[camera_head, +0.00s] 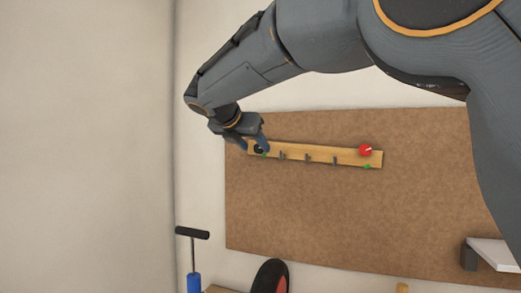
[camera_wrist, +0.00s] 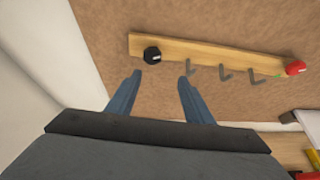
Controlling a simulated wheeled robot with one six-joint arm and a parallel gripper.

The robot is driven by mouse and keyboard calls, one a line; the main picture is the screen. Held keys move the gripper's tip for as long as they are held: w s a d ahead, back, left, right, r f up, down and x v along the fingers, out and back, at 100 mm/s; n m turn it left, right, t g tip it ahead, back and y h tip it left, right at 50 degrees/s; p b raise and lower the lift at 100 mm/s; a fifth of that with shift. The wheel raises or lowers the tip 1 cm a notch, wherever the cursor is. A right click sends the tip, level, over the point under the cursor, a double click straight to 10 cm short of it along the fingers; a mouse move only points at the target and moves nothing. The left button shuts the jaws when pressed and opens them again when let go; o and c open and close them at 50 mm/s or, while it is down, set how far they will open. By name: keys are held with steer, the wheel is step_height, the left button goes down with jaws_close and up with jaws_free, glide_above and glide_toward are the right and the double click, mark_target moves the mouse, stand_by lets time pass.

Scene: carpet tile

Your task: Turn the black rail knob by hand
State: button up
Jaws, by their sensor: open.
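The black rail knob (camera_wrist: 152,55) sits at the left end of a wooden rail (camera_wrist: 205,50) in the wrist view. It also shows in the head view (camera_head: 258,149), partly hidden by my gripper. A red knob (camera_head: 365,150) is at the rail's right end, with several small grey hooks (camera_head: 307,160) between. My gripper (camera_wrist: 159,80) is open and empty. Its two blue-grey fingers point toward the board, with the black knob just beyond the tips and roughly between them. I cannot tell the exact gap to the knob. In the head view my gripper (camera_head: 254,144) is at the rail's left end.
The rail is on a brown board (camera_head: 300,215) on a pale wall. A side wall (camera_head: 85,150) stands close on the left. Below are a blue pump with a black handle (camera_head: 192,234), a black-and-red item (camera_head: 270,277) and a white shelf (camera_head: 495,253).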

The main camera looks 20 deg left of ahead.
mark_target(258, 147)
steer(key=shift+n+t, duration=0.3)
steer(key=shift+n, duration=0.2)
steer(key=w, duration=0.2)
steer(key=w+p, duration=0.1)
steer(key=w, duration=0.1)
steer(key=w+a+p, duration=0.1)
steer(key=w, duration=0.2)
steer(key=shift+w+f, duration=0.1)
steer(key=shift+f, duration=0.15)
steer(key=c, duration=1)
